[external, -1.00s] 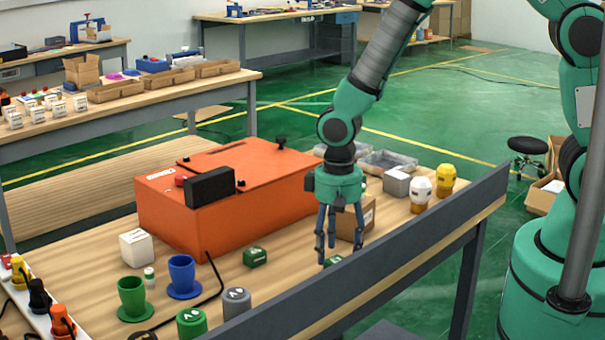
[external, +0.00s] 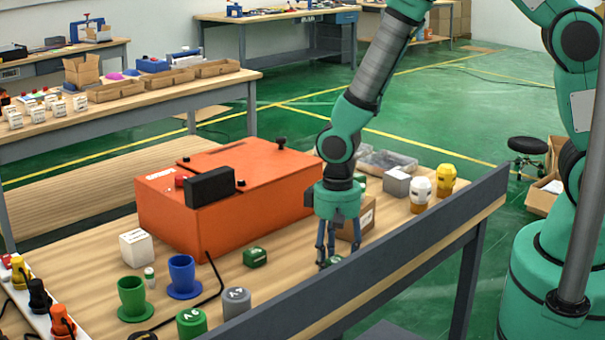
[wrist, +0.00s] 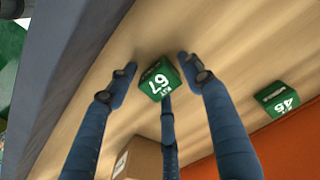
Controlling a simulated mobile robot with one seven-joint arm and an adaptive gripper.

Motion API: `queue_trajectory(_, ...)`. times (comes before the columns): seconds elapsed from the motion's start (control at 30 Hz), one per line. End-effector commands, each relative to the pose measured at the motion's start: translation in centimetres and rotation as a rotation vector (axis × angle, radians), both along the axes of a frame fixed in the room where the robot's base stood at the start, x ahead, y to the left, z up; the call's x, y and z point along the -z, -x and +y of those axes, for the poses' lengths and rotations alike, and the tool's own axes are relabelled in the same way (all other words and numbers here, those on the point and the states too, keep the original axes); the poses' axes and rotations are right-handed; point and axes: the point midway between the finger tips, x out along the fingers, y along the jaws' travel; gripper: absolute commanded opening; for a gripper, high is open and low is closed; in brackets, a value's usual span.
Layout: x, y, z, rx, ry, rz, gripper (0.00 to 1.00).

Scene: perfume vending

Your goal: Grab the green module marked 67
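The green module marked 67 (wrist: 160,86) lies between the fingertips of my gripper (wrist: 157,72) in the wrist view, with its number facing up. Two blue fingers are spread to its sides with gaps, and the third finger is close to its lower edge. In the external view my gripper (external: 338,257) points straight down near the table's front edge, and its fingers mostly hide the module (external: 329,263). My gripper is open; no finger is seen closed on the module.
Another green module, apparently marked 46, (wrist: 277,98) lies to the right in the wrist view. A cardboard box (external: 356,222) stands just behind my gripper. The orange case (external: 225,235) is to the left. A raised grey edge board (external: 400,245) runs along the table's front.

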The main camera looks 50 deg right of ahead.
Motion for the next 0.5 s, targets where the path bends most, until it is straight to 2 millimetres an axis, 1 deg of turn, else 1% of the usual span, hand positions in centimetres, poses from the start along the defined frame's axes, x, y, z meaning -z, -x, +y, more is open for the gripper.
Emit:
queue_trajectory(0.03, 0.00, 0.00, 0.00, 0.000, 0.000, 0.000, 0.36)
queue_trajectory(0.17, 0.00, 0.00, 0.00, 0.000, 0.000, 0.000, 0.10)
queue_trajectory(0.2, 0.00, 0.00, 0.00, 0.000, 0.000, 0.000, 0.07)
queue_trajectory(0.5, -0.03, -0.01, 0.01, 0.000, 0.000, 0.000, 0.07)
